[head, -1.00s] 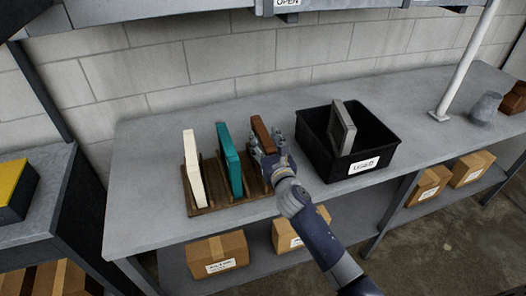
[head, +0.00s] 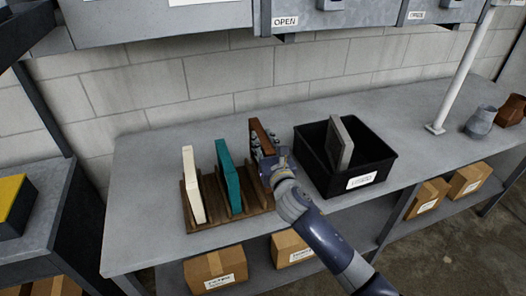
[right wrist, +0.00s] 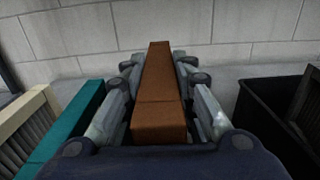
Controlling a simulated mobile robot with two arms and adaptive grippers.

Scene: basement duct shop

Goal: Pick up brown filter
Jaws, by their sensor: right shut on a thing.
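The brown filter (head: 263,137) stands upright at the right end of the wooden rack (head: 207,222) in the head view. My right gripper (head: 266,153) is shut on it, with fingers on both sides. In the right wrist view the brown filter (right wrist: 160,95) runs between the fingers of my right gripper (right wrist: 160,88). The gripper hides the filter's lower part, so I cannot tell whether it still touches the rack. My left gripper is not in view.
A white filter (head: 193,185) and a teal filter (head: 229,178) stand in the rack to the left. A black bin (head: 375,165) holding a grey filter (head: 339,144) is close on the right. A pole (head: 464,70) stands further right. Cabinets hang above.

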